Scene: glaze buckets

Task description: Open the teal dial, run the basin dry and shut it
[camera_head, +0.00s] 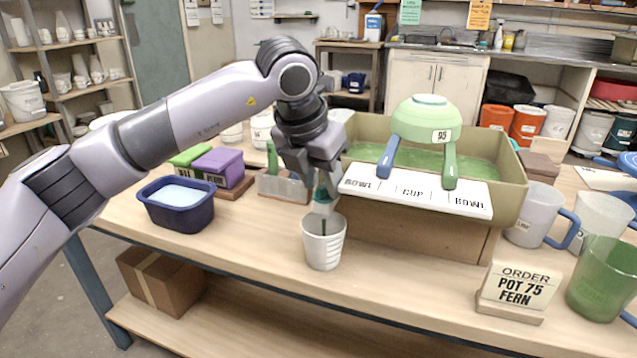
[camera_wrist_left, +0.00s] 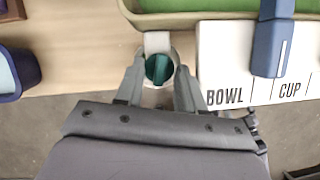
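The olive basin (camera_head: 505,215) stands on the table with green glaze (camera_head: 480,160) in it. The teal dial (camera_head: 322,193) sits on a pale spout at the basin's left front corner. In the left wrist view the dial (camera_wrist_left: 160,69) has its dark bar pointing roughly up and down the picture. My left gripper (camera_head: 325,186) is at the dial, one finger on each side, with the fingers apart. I cannot tell whether they touch it. A white cup (camera_head: 323,252) stands below the spout. A thin dark green streak shows at its mouth; I cannot tell whether it is running glaze. My right gripper is out of view.
A white board (camera_head: 415,194) marked BOWL, CUP, BOWL lies across the basin front, under blue and green handles. A green dome (camera_head: 425,118) marked 95 is above the basin. A navy tub (camera_head: 177,205) stands left; an order sign (camera_head: 515,290) and jugs (camera_head: 535,215) stand right.

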